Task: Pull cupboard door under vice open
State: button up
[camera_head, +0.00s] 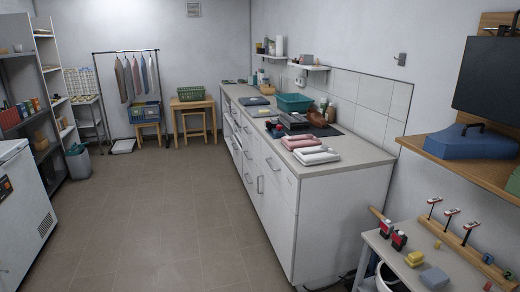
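A long white counter unit (342,215) with a grey top runs along the right wall. Its front has several drawers and doors with bar handles, seen at a steep angle. The nearest cupboard door (277,212) appears shut, with a handle (258,185) on its far side. Another handle (248,178) sits just beyond it. I cannot clearly make out a vice; the dark and reddish-brown things on the counter are too small to tell. My gripper is not in view.
The tiled floor (160,220) before the counter front is clear. A white chest appliance (22,215) stands at left. A low workbench (400,250) with small tools stands at right. Folded cloths (302,142) and a teal basket (295,102) lie on the counter.

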aim_at(280, 223)
jog(key=u, duration=0.3)
jog(key=i, duration=1.55)
jog(key=u, duration=0.55)
jog(key=i, duration=0.75)
jog(key=u, duration=0.5)
jog(key=i, duration=1.35)
jog(key=u, duration=0.3)
